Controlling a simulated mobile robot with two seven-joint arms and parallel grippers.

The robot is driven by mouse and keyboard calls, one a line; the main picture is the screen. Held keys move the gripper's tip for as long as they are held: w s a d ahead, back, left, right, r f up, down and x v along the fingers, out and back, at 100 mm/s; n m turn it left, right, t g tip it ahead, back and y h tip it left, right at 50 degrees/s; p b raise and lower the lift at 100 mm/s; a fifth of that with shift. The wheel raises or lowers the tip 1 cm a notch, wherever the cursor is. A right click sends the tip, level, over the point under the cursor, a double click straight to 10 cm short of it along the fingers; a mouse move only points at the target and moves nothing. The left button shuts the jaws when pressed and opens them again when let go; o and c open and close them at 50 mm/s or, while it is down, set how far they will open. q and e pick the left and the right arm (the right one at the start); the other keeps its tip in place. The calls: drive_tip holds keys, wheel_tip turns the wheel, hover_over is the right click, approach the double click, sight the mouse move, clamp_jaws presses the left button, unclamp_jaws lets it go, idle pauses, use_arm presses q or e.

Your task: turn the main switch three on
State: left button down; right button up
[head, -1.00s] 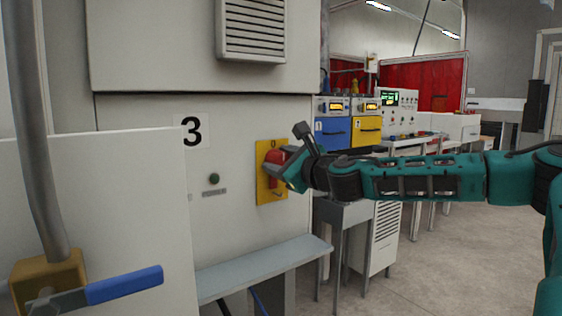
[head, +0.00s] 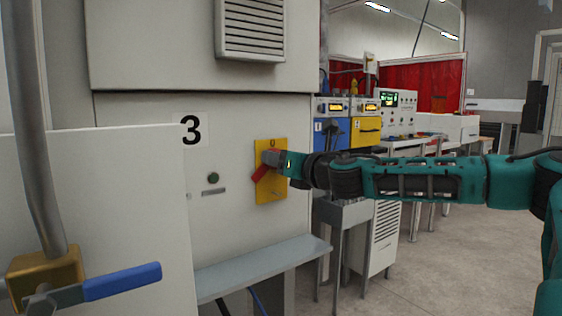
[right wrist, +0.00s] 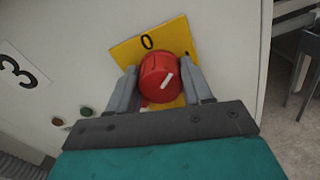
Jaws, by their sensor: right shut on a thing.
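The main switch three is a red rotary knob (head: 264,170) on a yellow plate (head: 271,194), on the grey cabinet marked 3. Its visible part slants down to the left in the head view. The plate has a 0 at its top. My right gripper (head: 274,160) is shut on the red knob, and its wrist and fingers hide part of it. In the right wrist view the two fingers grip the knob (right wrist: 160,77) from both sides, and a white line shows on its face. The lower part of the plate is hidden there. My left gripper is not in view.
A light grey shelf (head: 263,267) juts out below the switch. A pale panel (head: 110,215) and a pipe with a blue-handled valve (head: 120,282) stand at the near left. A green button (head: 213,178) sits left of the switch. Benches and machines stand behind my right arm.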

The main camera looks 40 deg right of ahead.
drive_tip(key=m, duration=0.3)
drive_tip(key=shift+d+m, duration=0.1)
drive_tip(key=shift+m, duration=0.2)
use_arm(q)
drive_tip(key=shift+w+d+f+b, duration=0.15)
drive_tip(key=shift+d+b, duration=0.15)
drive_tip(key=shift+b, duration=0.2)
use_arm(e)
drive_tip(key=shift+m, duration=1.9)
drive_tip(key=shift+d+r, duration=0.1)
drive_tip(key=o, duration=1)
